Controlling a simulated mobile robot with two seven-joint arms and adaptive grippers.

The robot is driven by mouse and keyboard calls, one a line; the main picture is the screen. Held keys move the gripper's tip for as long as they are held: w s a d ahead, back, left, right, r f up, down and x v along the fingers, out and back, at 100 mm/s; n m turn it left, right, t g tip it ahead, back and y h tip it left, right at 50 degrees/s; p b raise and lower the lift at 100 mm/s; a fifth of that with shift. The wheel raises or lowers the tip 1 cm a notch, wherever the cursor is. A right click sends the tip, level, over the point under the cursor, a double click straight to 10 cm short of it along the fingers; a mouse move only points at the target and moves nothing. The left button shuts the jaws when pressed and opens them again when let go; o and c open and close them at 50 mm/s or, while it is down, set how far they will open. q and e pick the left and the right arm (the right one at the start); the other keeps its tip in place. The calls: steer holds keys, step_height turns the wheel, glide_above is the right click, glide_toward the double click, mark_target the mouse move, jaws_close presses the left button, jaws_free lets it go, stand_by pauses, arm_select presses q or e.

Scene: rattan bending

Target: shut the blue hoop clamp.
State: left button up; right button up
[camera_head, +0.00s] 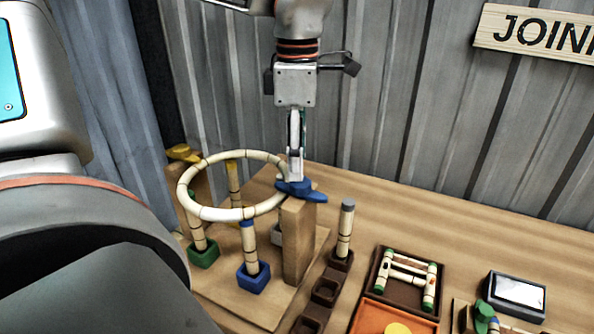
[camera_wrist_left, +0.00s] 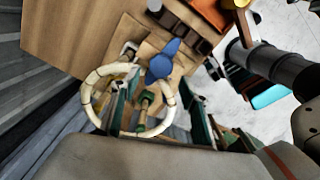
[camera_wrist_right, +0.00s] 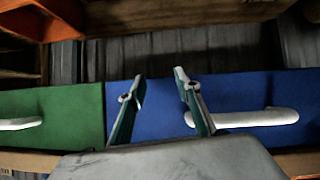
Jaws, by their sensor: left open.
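The blue hoop clamp (camera_head: 312,196) sits on top of a wooden post (camera_head: 297,245), at the right side of the pale rattan hoop (camera_head: 236,213). Its blue lever sticks out to the right, away from the hoop. My left gripper (camera_head: 296,176) points down right over the clamp, seen edge-on; whether it touches cannot be told. In the left wrist view its fingers are apart and empty, with the blue clamp (camera_wrist_left: 160,66) beyond them and the hoop (camera_wrist_left: 92,78) around the left finger's area. My right gripper (camera_wrist_right: 160,85) is open and empty, away from the clamp.
A yellow clamp (camera_head: 183,153) is on another post at the back left. Rattan uprights stand in a green cup (camera_head: 203,256) and a blue cup (camera_head: 253,279) under the hoop. Brown sockets and trays lie to the right. The back right table is clear. My right gripper faces a blue panel (camera_wrist_right: 245,90).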

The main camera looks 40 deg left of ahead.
arm_select(q)
step_height(320, 180, up, 8)
steer(key=shift+s+f, duration=0.1)
steer(key=shift+f, duration=0.1)
stand_by(0.7)
